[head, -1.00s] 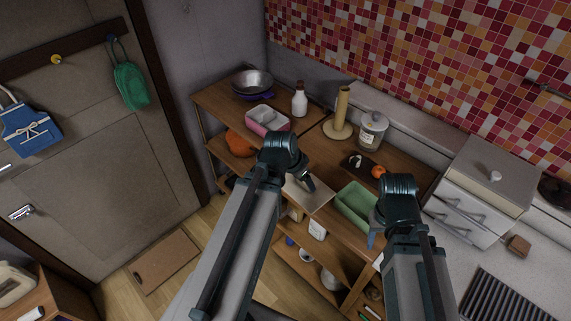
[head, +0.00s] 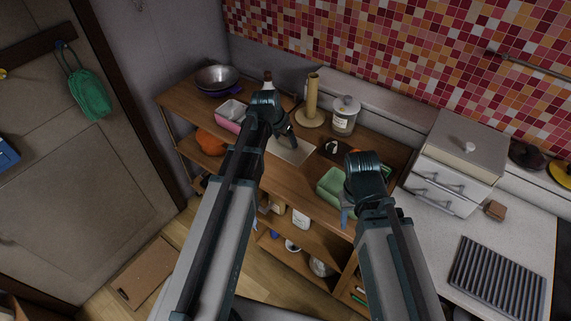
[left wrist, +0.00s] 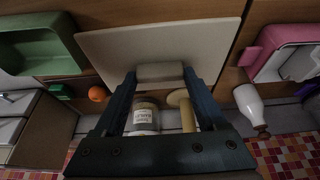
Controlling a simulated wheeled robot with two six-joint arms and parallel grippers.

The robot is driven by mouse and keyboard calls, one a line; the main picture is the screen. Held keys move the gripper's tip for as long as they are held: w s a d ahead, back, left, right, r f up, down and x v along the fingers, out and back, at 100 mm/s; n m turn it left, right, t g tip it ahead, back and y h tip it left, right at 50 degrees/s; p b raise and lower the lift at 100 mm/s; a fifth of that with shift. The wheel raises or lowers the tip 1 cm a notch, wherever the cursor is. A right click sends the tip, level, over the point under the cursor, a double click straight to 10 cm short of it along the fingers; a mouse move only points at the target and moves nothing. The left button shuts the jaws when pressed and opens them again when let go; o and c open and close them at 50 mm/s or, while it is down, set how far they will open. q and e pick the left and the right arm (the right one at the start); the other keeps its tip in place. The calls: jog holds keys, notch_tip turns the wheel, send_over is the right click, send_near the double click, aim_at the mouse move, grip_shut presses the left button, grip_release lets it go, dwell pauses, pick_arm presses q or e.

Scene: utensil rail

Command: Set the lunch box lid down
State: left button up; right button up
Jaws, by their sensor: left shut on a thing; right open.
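The lunch box lid (head: 297,151) is a flat pale panel with a block-shaped grip, seen clearly in the left wrist view (left wrist: 150,40). My left gripper (head: 292,137) is shut on that grip; its fingers also show in the left wrist view (left wrist: 160,75). The lid is over the wooden shelf top, between a pink box (head: 228,124) and a green box (head: 329,188). I cannot tell whether it touches the surface. My right gripper (head: 346,216) is open beside the green box, partly hidden by its own arm.
Behind the lid stand a paper-roll holder (head: 312,98), a glass jar (head: 344,118) and a white bottle (left wrist: 249,104). A metal bowl (head: 217,77) is at the back left. An orange (left wrist: 97,94) lies near the green box. Bare wood (head: 285,180) shows in front of the lid.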

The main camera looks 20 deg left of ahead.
aim_at(283, 148)
pick_arm(q)
notch_tip(283, 148, down, 6)
jog(key=b, duration=0.5)
jog(key=shift+f+b, duration=0.1)
jog(key=shift+b, duration=0.25)
notch_tip(283, 148, down, 4)
jog(key=b, duration=0.3)
jog(key=shift+b, duration=0.35)
jog(key=shift+r, duration=0.2)
jog(key=shift+f, duration=0.15)
jog(key=o, duration=1.3)
